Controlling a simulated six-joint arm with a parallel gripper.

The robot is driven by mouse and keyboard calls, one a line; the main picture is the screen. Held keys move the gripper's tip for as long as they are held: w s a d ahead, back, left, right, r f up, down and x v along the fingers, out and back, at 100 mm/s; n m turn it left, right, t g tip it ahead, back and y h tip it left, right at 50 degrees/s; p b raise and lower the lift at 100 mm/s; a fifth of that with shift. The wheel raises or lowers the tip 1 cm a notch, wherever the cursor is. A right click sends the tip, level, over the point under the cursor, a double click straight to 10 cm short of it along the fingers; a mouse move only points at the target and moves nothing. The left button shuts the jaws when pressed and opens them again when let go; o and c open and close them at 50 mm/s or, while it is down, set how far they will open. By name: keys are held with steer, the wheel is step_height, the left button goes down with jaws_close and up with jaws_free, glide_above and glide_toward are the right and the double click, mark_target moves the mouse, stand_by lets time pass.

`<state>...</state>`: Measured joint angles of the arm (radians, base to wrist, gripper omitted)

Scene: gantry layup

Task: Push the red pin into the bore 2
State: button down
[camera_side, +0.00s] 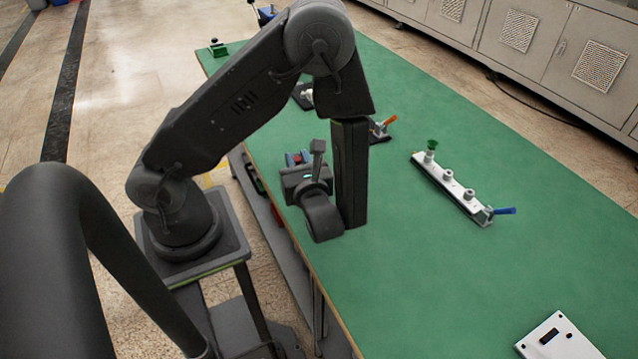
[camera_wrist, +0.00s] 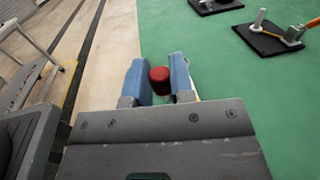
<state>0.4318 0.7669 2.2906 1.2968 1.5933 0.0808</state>
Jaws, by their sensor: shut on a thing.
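My gripper (camera_wrist: 160,80) has blue fingers and is shut on the red pin (camera_wrist: 159,74), whose rounded red head shows between the fingertips. In the side view my gripper (camera_side: 298,158) is near the table's left edge, with a bit of red between the blue fingers. The pin's lower part is hidden. A long pale fixture bar (camera_side: 456,187) lies on the green table to the right, well apart from my gripper. It carries several raised round bushings in a row. A green pin (camera_side: 431,145) stands at its far end. Which bushing is bore 2 is not readable.
A blue-handled clamp (camera_side: 503,211) is at the bar's near end. An orange-handled clamp (camera_side: 384,125) stands behind my arm. A white plate with a dark slot (camera_side: 549,336) lies at the front right. The green table (camera_side: 430,265) between is clear.

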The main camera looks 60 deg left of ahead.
steer(key=s+a+r, duration=0.2)
steer(key=a, duration=0.1)
steer(key=w+d+f+m+t+h, duration=0.2)
steer(key=w+m+t, duration=0.15)
steer(key=w, duration=0.55)
steer(key=w+d+f+m+t+h, duration=0.15)
steer(key=w+t, duration=0.25)
steer(key=w, duration=0.5)
steer(key=w+d+r+m+t+h, duration=0.1)
steer(key=w+d+m+t+h, duration=0.2)
steer(key=w, duration=0.6)
steer(key=w+d+r+m+t+h, duration=0.2)
steer(key=w+d+m+t+h, duration=0.1)
steer(key=w+d, duration=0.4)
steer(key=w+m+h, duration=0.1)
steer(key=w+h, duration=0.1)
steer(key=w, duration=0.1)
steer(key=shift+w, duration=0.2)
steer(key=shift+r+t, duration=0.1)
steer(key=shift+t, duration=0.15)
glide_above(447, 174)
steer(key=shift+f, duration=2.85)
steer(key=shift+f, duration=1.6)
steer(key=c, duration=0.9)
jaws_free()
